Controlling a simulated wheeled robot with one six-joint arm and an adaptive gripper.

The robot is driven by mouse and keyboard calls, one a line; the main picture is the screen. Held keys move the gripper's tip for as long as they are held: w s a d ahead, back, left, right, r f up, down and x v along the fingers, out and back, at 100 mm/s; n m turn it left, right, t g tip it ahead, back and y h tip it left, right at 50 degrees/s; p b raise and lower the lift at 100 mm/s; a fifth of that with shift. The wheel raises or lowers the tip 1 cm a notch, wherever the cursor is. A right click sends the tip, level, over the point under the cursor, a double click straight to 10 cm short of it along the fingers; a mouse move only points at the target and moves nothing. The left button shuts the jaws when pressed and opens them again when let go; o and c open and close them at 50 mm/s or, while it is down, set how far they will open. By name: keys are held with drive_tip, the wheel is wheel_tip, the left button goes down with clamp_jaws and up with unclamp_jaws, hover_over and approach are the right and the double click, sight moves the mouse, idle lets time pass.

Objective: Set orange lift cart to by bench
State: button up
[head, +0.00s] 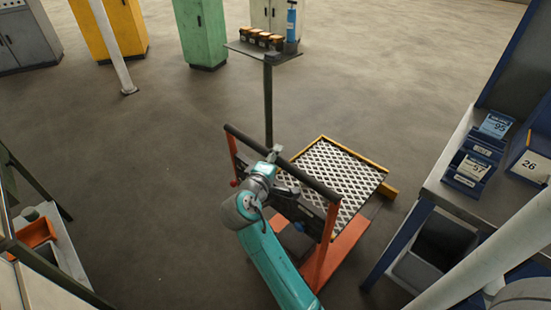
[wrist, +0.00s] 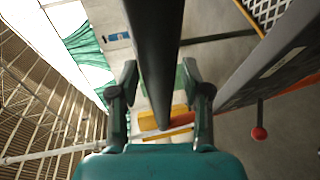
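The orange lift cart (head: 347,246) stands on the floor in the middle of the head view. It has a mesh-topped platform (head: 330,175) with yellow edges, orange uprights and a dark push handle (head: 310,179). My gripper (head: 272,156) is at the handle, near its middle. In the wrist view the dark handle bar (wrist: 155,60) runs between my two fingers (wrist: 160,72), whose tips lie close along both its sides; they look shut on it. The bench (head: 465,197) stands at the right of the head view, apart from the cart, with floor between them.
Blue-and-grey labelled bins (head: 472,172) sit on the bench, and a grey bin (head: 437,250) is below it. A post-mounted stand (head: 268,95) rises just behind the cart. Cabinets (head: 203,35) line the back. A shelf with an orange bin (head: 36,232) is at left. Open floor lies left of the cart.

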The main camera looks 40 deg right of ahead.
clamp_jaws()
drive_tip(key=w+d, duration=0.1)
drive_tip(key=d, duration=3.4)
drive_tip(key=shift+d, duration=0.3)
drive_tip(key=shift+o, duration=1.7)
unclamp_jaws()
drive_tip(key=shift+a, duration=0.1)
